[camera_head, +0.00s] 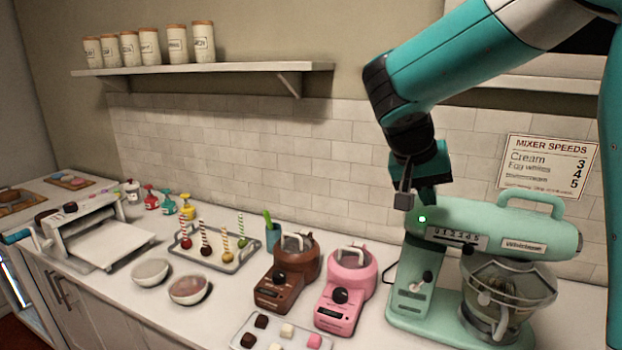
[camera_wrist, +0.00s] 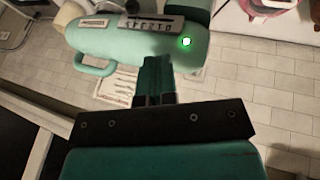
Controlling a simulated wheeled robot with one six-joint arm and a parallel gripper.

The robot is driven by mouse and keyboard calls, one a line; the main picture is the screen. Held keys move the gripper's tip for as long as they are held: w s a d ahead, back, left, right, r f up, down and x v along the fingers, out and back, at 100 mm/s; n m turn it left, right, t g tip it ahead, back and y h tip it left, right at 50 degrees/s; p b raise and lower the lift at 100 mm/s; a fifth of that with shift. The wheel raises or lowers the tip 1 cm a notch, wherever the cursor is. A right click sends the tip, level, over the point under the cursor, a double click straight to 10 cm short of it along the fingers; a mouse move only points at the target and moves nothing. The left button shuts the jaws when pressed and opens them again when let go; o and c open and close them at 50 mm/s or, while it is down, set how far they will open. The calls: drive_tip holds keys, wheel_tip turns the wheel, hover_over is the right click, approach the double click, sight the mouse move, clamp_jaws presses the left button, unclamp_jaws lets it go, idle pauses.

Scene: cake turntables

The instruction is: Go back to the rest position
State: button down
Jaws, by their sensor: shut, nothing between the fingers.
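My gripper (camera_head: 427,193) hangs from the teal arm at the upper right in the head view, just above the left end of the mint-green stand mixer (camera_head: 550,232). In the wrist view, my gripper (camera_wrist: 156,95) is shut and empty, with its fingers pointing toward the mixer (camera_wrist: 100,45). A green light glows on the mixer's head near the fingertips in both views. I cannot tell whether the fingertips touch the mixer. The mixer's glass bowl (camera_head: 520,283) sits under its head.
A pink melting pot (camera_head: 342,305) and a brown one (camera_head: 280,290) stand left of the mixer. A tray of cake pops (camera_head: 232,265), two bowls and a white roller machine (camera_head: 90,235) lie further left. A shelf (camera_head: 200,69) with canisters and a mixer speeds sign (camera_head: 548,165) are on the wall.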

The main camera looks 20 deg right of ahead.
drive_tip(key=s+a+f+n+t+y+b, duration=0.1)
drive_tip(key=s+a+f+n+y+b, duration=0.2)
drive_tip(key=a, duration=0.4)
drive_tip(key=s+a+f+n+y+b, duration=0.1)
drive_tip(key=s+a+f+n+y, duration=0.1)
drive_tip(key=s+a+f+n, duration=0.25)
drive_tip(key=s+a+f+n+y+b, duration=0.1)
drive_tip(key=s+a+n+y, duration=0.1)
drive_tip(key=s+a+n, duration=0.2)
drive_tip(key=s+a+f+n+g+y+b, duration=0.1)
drive_tip(key=s+a+n+y+b, duration=0.1)
drive_tip(key=s+a, duration=0.5)
drive_tip(key=shift+a+f+n+y, duration=0.2)
drive_tip(key=shift+a+n+y, duration=0.3)
drive_tip(key=shift+a+n, duration=0.65)
